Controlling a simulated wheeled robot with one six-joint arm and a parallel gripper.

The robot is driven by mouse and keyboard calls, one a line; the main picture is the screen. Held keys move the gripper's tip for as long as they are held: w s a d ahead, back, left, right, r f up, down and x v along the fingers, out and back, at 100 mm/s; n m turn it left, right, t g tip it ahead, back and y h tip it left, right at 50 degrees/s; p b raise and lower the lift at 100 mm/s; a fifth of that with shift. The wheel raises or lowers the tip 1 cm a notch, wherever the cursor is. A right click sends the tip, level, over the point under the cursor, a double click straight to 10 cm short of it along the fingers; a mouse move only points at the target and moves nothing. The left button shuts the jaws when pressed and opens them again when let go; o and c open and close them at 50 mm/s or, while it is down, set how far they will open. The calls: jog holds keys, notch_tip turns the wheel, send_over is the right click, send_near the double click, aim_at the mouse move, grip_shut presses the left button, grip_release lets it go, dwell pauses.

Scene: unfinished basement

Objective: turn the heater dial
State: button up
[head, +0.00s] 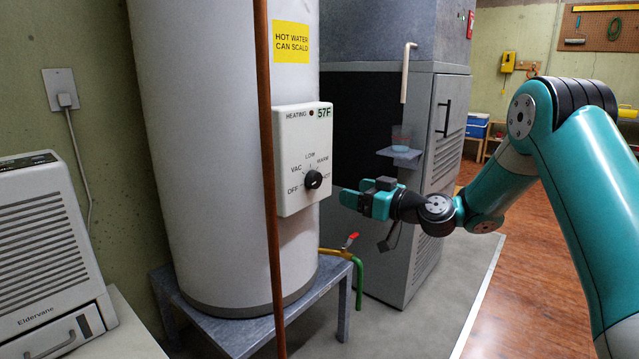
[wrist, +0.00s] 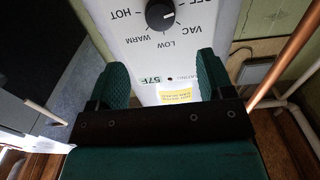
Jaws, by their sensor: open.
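The black round heater dial (head: 313,180) is on a white control box (head: 292,145) on the front of the tall white water heater (head: 200,120). Its labels run OFF, VAC, LOW, WARM, HOT. The wrist view shows the dial (wrist: 160,15) upside down at the top edge, with a pale mark on its side toward VAC; the exact setting is hard to tell. My gripper (head: 350,200) is to the right of the dial and a little lower, apart from it. In the wrist view my gripper (wrist: 162,66) has its two teal fingers spread, with nothing between them.
The box display (head: 324,113) reads 57F. A copper pipe (head: 267,180) runs vertically just left of the box. A red-handled valve (head: 349,241) sits below. A grey cabinet (head: 440,150) with a small shelf (head: 400,155) holding a cup stands behind my gripper.

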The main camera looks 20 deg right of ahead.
aim_at(317, 181)
jog(key=x, duration=1.1)
jog(key=c, duration=0.9)
